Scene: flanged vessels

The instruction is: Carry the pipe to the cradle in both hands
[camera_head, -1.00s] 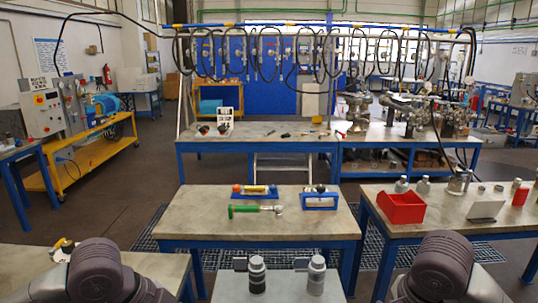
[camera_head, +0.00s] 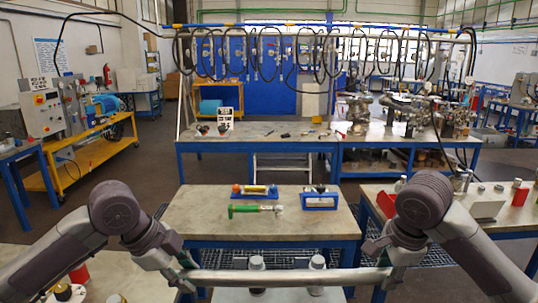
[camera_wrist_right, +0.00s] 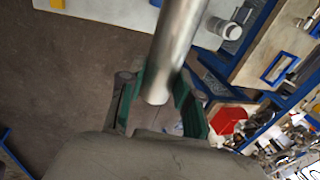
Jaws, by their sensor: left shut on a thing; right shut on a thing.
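A long metal pipe (camera_head: 285,276) runs level across the bottom of the head view, in front of my body. My left gripper (camera_head: 184,268) is shut on it near its left end. My right gripper (camera_head: 388,264) is shut on it near its right end. In the right wrist view the pipe (camera_wrist_right: 180,45) lies between the green pads of my right gripper (camera_wrist_right: 160,90), with its end showing there. No thing in view is clearly the cradle.
Behind the pipe, two capped bottles (camera_head: 317,262) stand on a near table, partly hidden by it. A red bin (camera_wrist_right: 228,120) stands on the right table.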

